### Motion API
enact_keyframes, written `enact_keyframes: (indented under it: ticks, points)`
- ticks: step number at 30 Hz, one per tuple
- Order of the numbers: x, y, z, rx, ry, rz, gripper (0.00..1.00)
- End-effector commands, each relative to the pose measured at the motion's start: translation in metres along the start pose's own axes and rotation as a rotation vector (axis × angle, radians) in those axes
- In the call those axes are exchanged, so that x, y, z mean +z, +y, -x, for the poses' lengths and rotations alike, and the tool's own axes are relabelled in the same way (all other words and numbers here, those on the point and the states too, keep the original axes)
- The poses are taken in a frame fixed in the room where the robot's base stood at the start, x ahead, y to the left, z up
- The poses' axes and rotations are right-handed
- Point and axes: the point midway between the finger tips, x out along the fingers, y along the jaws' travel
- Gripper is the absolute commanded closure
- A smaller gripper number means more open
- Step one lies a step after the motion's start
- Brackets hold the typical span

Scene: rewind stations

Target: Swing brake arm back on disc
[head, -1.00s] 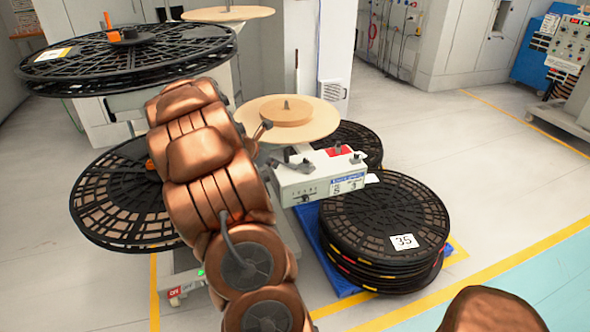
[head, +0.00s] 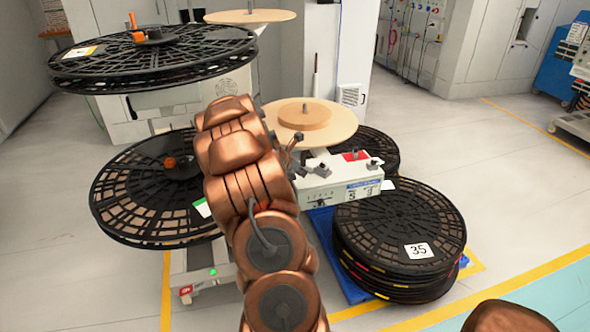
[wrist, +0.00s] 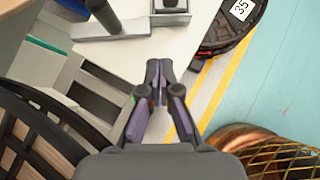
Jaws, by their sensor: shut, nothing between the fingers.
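A tan round disc (head: 342,125) with a smaller wooden core stands at the centre of the head view. In front of it is a white unit (head: 335,188) with dark fittings on top. In the wrist view a grey T-shaped bar (wrist: 112,29), which looks like the brake arm, lies over the pale top at upper left. My gripper (wrist: 160,66) is shut and empty, below and right of this bar, apart from it in the picture. In the head view my arm hides part of that area. Contact between bar and disc cannot be made out.
Black reels (head: 400,222) are stacked on a blue pallet at right. A large black reel (head: 150,62) is at upper left, with another (head: 130,205) below it, close left of my arm. The floor at right (head: 520,190) is clear.

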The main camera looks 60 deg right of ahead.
Motion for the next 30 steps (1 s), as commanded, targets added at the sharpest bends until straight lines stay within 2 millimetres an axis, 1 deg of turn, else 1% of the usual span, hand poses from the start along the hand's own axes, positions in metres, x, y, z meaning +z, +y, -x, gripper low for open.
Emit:
enact_keyframes:
  ticks: [1, 5, 6, 9, 12, 18, 30]
  points:
    - [0.0, -0.001, -0.009, -0.003, 0.001, -0.001, 1.0]
    - [-0.001, -0.002, -0.029, -0.004, 0.003, 0.0, 1.0]
    - [0.006, -0.001, -0.032, -0.002, 0.003, -0.003, 1.0]
    - [0.017, -0.001, -0.04, -0.001, 0.0, -0.004, 1.0]
    - [0.023, 0.0, -0.046, -0.001, 0.001, -0.003, 1.0]
    - [0.028, -0.001, -0.053, -0.002, 0.001, -0.002, 1.0]
    - [0.028, 0.0, -0.052, 0.001, 0.0, 0.002, 1.0]
